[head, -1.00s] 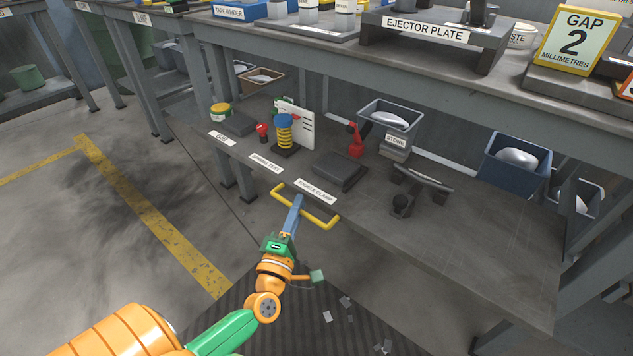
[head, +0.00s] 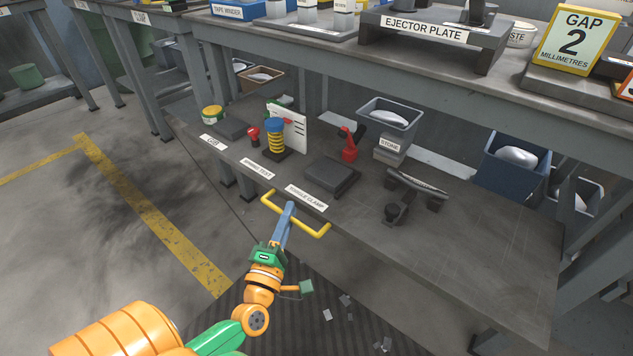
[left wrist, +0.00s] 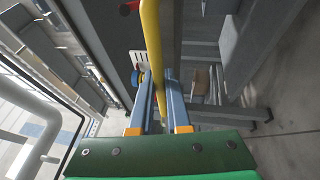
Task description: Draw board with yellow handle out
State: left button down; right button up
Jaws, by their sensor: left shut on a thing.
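The board (head: 470,255) is a grey sliding shelf under the workbench, with a yellow bar handle (head: 312,233) on its front edge. My left gripper (head: 288,208) is shut on the handle near its middle. In the left wrist view the yellow handle (left wrist: 151,45) runs upright between the two blue fingers of the left gripper (left wrist: 158,78). The board sticks out in front of the bench's upper top. My right gripper is in neither view.
The board carries a spring stand (head: 275,138), a dark block (head: 332,176), a red clamp (head: 349,148) and a black tool (head: 412,195). Grey bins (head: 388,117) and a blue bin (head: 513,160) stand at its back. Open floor (head: 140,240) lies to the left.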

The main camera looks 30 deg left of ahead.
pick_arm(q)
jog(key=shift+s, duration=0.6)
jog(key=shift+s+a, duration=0.1)
jog(key=shift+s, duration=0.9)
jog(key=shift+s+a+p, duration=0.1)
jog(key=shift+s+p, duration=0.2)
jog(key=shift+s, duration=0.7)
jog(key=shift+s+f, duration=0.1)
jog(key=shift+s, duration=0.05)
jog(key=shift+s, duration=1)
